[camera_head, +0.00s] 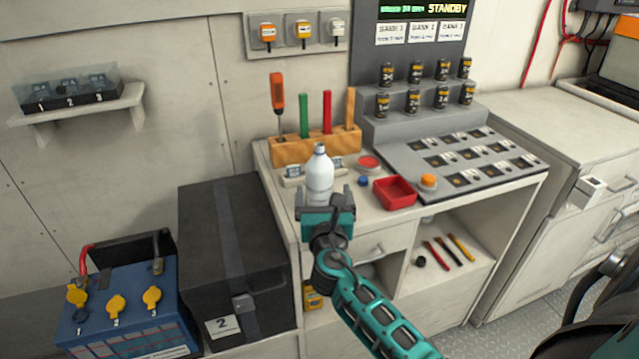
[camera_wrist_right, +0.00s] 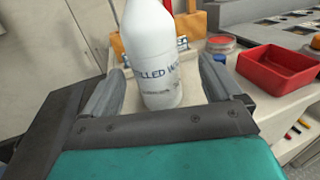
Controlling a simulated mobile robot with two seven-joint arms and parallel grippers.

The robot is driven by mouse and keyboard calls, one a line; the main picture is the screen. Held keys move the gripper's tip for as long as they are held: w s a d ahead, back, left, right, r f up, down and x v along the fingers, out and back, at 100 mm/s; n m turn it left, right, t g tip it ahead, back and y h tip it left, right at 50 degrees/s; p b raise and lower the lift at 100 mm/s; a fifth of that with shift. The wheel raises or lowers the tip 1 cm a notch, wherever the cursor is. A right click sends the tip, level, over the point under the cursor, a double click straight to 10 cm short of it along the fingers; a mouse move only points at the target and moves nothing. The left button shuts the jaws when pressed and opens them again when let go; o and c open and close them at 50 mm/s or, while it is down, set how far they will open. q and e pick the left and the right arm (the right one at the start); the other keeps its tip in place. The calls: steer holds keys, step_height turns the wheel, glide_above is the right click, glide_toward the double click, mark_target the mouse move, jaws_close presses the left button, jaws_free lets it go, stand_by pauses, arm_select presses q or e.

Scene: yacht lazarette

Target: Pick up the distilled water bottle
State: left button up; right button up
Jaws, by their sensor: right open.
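The distilled water bottle (camera_head: 319,172) is white with a narrow neck and stands upright at the front left of the workbench top. In the right wrist view the bottle (camera_wrist_right: 152,55) shows dark lettering on its side, and its top is cut off by the frame. My right gripper (camera_head: 325,195) is at the bottle from the front, with its fingers (camera_wrist_right: 158,85) open on the left and right of it. A gap shows between the bottle and the right finger. The bottle's lower part is partly hidden behind the gripper in the head view. My left gripper is out of view.
A wooden rack (camera_head: 316,146) with a screwdriver and coloured tools stands behind the bottle. A red tray (camera_head: 394,192) and a small blue cap (camera_head: 363,181) lie to its right. A black case (camera_head: 235,265) stands left of the bench.

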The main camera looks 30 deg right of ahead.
mark_target(319, 176)
steer(key=x, duration=0.6)
steer(key=shift+w+a+r, duration=0.1)
steer(key=shift+w+r, duration=0.2)
steer(key=shift+w, duration=0.1)
steer(key=c, duration=1.3)
